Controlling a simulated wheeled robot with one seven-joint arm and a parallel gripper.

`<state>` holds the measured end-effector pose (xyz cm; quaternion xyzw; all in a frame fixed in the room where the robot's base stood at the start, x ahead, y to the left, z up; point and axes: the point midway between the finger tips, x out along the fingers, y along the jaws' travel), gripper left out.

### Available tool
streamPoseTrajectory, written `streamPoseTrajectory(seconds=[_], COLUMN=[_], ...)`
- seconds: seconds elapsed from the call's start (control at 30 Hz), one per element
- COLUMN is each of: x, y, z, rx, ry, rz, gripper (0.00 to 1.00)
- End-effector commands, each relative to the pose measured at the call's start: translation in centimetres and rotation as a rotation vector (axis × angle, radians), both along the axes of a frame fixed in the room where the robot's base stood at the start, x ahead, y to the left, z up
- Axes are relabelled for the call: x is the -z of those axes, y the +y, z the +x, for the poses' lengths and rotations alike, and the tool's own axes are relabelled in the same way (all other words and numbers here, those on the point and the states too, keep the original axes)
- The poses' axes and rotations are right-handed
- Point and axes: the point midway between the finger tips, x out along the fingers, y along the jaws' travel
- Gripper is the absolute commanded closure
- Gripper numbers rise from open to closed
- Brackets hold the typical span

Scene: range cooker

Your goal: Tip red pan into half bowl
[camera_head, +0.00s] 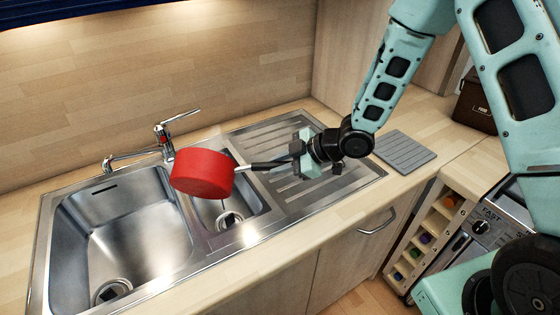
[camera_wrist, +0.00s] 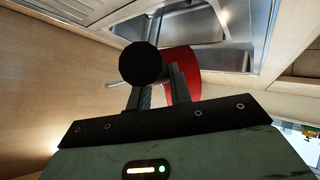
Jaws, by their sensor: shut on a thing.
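The red pan (camera_head: 202,175) is held in the air over the sink, in front of the tap. It hangs tilted, with its red outside showing; I cannot see into it. It partly hides the small half bowl (camera_head: 250,197), whose drain shows below the pan. My gripper (camera_head: 291,158) is to the right of the pan, above the drainboard, shut on the pan's dark handle. In the wrist view the handle's round black end sits at my gripper's fingers (camera_wrist: 158,88), with the red pan (camera_wrist: 184,68) behind.
The large sink bowl (camera_head: 120,230) lies left of the half bowl and looks empty. The tap (camera_head: 165,142) stands close behind the pan. The ribbed drainboard (camera_head: 335,180) is clear. A grey ribbed mat (camera_head: 404,150) lies on the counter at right, near a dark box (camera_head: 473,103).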

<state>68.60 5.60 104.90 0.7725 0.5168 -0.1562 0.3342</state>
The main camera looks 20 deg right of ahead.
Motion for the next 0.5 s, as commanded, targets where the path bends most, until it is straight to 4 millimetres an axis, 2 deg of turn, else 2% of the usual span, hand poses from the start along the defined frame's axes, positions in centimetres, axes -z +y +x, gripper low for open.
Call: streamPoseTrajectory(seconds=[0.5], x=[-0.07], y=[-0.07], z=[0.48], rx=[-0.001], ry=[0.043], rz=[0.023], gripper=[1.00])
